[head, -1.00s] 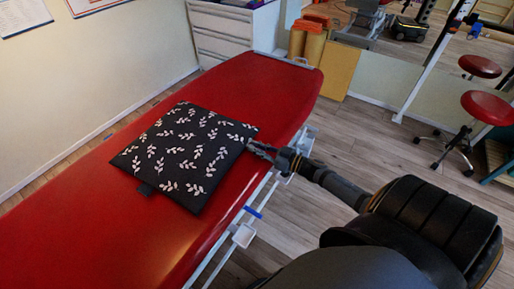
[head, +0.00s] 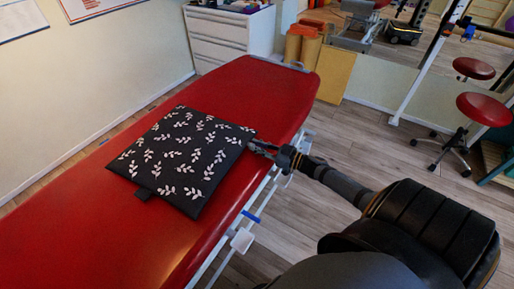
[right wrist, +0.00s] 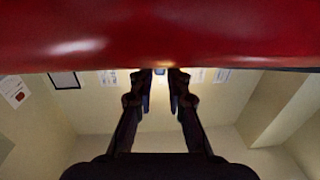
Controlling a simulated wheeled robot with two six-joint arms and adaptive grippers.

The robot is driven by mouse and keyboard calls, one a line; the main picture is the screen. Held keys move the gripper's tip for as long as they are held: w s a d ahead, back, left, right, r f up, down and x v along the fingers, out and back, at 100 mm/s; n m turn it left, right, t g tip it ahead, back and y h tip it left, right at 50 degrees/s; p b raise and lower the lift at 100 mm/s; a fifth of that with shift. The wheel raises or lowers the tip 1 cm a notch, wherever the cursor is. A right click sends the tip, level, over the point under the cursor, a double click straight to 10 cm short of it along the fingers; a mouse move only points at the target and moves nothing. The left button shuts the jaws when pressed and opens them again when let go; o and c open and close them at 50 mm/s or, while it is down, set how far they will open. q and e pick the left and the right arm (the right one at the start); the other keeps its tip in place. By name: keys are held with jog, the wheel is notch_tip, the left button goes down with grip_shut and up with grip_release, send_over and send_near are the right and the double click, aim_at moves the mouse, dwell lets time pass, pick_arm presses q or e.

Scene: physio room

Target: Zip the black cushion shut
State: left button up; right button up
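The black cushion (head: 182,158), printed with pale leaf sprigs, lies flat on the red treatment table (head: 105,240). A small dark tab (head: 143,195) sticks out from its near edge. I cannot make out the zip or its slider. My right gripper (head: 256,147) is at the cushion's right edge, close to its far right corner; I cannot tell whether it touches. In the right wrist view my right gripper (right wrist: 160,76) shows its two fingers apart, with a gap between the tips. The cushion cannot be made out there. My left gripper is not in view.
The red table top (right wrist: 160,35) fills the upper part of the right wrist view. A white drawer unit (head: 222,32) and orange rolls (head: 302,45) stand beyond the table. Red stools (head: 484,108) stand at the right. The table top around the cushion is clear.

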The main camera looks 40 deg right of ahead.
jog(key=o, duration=0.3)
jog(key=shift+s, duration=0.1)
jog(key=v, duration=1.2)
jog(key=shift+d+f, duration=0.1)
jog(key=shift+f, duration=0.05)
